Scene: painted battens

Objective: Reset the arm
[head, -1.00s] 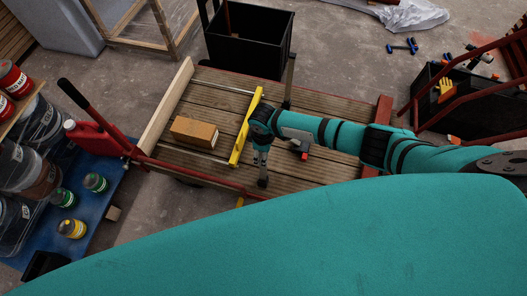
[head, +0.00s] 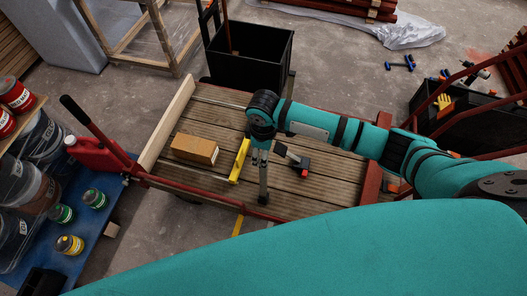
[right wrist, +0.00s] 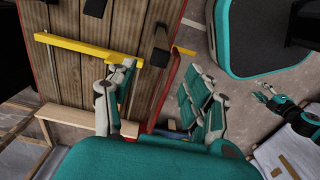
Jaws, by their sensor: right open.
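My right arm, teal with black bands, reaches in from the right over a wooden-decked cart (head: 325,205) in the head view.
A cardboard box (head: 195,149) and a black-and-red tool (head: 296,160) lie on the deck. A black crate (head: 250,55) stands behind the cart, a red can (head: 95,153) and paint tins at left. A black bin (head: 445,115) stands at right.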

